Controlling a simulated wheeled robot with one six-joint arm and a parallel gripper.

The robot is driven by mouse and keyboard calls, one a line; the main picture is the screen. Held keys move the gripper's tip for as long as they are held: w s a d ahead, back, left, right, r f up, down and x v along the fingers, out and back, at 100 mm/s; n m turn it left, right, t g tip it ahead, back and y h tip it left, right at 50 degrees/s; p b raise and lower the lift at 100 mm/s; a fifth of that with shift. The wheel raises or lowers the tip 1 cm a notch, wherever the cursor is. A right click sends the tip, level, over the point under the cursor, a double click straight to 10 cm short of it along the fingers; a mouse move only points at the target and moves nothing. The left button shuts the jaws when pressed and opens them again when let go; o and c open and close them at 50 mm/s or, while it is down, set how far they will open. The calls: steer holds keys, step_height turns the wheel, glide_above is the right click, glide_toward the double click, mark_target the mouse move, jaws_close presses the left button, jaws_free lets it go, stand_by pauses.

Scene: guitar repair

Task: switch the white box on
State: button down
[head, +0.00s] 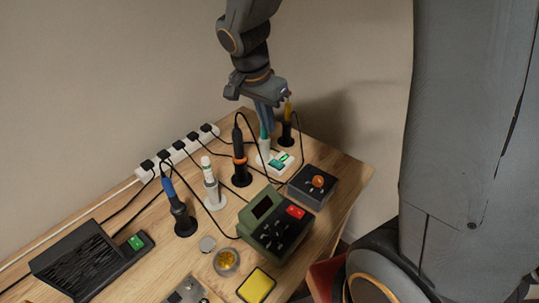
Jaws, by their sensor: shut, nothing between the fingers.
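The white box (287,161) is a small low unit near the back right of the wooden bench, with teal-green parts on its top. I cannot tell whether the fingertips touch the tool. The state of the box's switch is too small to read.
Other tools stand close by: an orange-ringed one (239,158), a yellow-topped one (286,126) and a blue-topped one (178,208). A dark box with an orange knob (318,181) and a green unit with a red switch (295,212) stand in front. Cables run to a white power strip (180,148).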

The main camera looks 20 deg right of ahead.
steer(key=shift+w+a+m, duration=0.1)
steer(key=shift+w+m, duration=0.2)
steer(key=shift+w, duration=0.05)
steer(key=p, duration=0.1)
glide_above(276, 160)
steer(key=a, duration=0.1)
steer(key=f, duration=1.2)
steer(key=shift+s+a+f, duration=0.15)
steer(key=shift+s, duration=0.25)
steer(key=shift+f, duration=0.7)
